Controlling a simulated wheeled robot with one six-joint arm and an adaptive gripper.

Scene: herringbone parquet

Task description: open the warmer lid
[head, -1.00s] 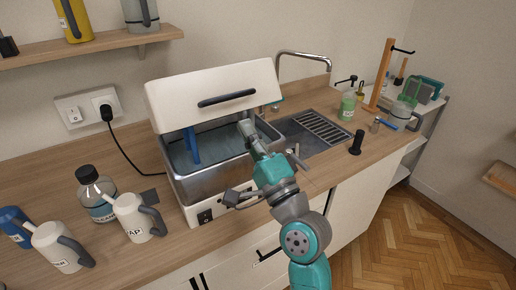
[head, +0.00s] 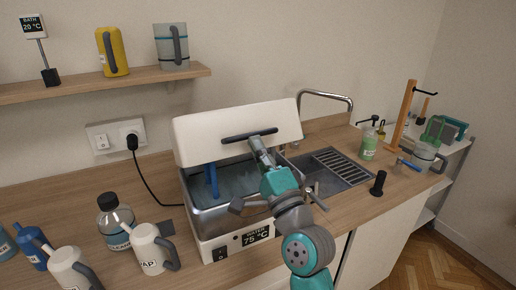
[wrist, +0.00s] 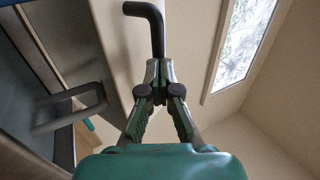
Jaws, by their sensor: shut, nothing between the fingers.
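The warmer (head: 222,222) stands on the counter, a metal basin with a white front and a sign reading 75 °C. Its white lid (head: 225,120) is raised at the back, and the water basin under it is uncovered. The dark handle (head: 240,136) runs across the lid's front. My gripper (head: 257,145) is at the right part of this handle, below it. In the wrist view my gripper (wrist: 160,68) is shut and empty, its tips close to the end of the dark handle (wrist: 152,18); I cannot tell whether they touch.
A blue upright piece (head: 211,180) stands in the basin. White jugs (head: 150,250) and a dark-capped bottle (head: 115,222) stand to the left. The sink (head: 335,165), with tap (head: 327,95), lies right. A black cylinder (head: 378,184) stands near the counter's edge.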

